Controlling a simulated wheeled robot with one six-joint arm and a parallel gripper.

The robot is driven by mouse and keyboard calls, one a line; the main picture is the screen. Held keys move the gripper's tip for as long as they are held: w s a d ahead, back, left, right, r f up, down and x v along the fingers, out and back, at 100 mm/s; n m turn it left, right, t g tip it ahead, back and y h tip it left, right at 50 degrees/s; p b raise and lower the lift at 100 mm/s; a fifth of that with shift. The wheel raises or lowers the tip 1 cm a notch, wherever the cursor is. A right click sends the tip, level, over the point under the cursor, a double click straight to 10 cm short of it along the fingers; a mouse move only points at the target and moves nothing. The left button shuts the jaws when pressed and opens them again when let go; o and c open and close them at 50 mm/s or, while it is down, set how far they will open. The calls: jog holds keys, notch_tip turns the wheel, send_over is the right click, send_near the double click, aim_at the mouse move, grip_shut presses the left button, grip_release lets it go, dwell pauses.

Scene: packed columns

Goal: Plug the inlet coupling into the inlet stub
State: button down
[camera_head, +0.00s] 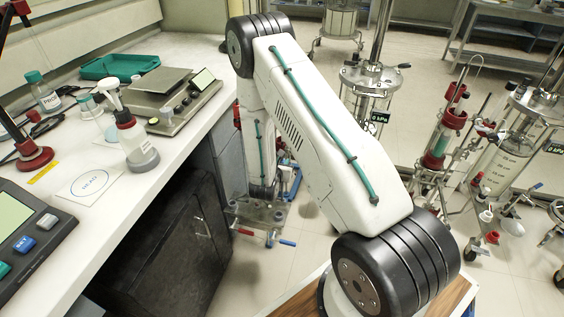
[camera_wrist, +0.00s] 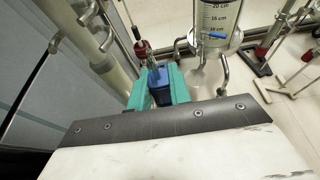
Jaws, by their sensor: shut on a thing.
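My gripper (camera_wrist: 158,84) shows in the wrist view with two teal fingers closed on a blue block-like part, which I take to be the inlet coupling (camera_wrist: 160,91). A grey stem or hose rises from its far side. Just beyond it are a red fitting (camera_wrist: 142,47) and bent steel tubes (camera_wrist: 225,72) under a glass column (camera_wrist: 214,17) with a centimetre scale. I cannot tell which of these is the inlet stub. No join between the blue part and a stub is visible. In the head view my arm hides most of the gripper area.
A blue valve handle (camera_wrist: 217,37) sits at the column's base. Thick steel pipes (camera_wrist: 95,45) stand close on the left. In the head view, a white bench (camera_head: 190,50) with a balance (camera_head: 165,95) and bottle (camera_head: 137,145) lies left; more columns (camera_head: 370,90) stand right.

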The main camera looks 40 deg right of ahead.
jog(key=shift+f, duration=0.85)
jog(key=c, duration=1.2)
grip_release()
jog(key=v, duration=0.7)
jog(key=shift+s+a, duration=0.25)
jog(key=shift+r, duration=0.15)
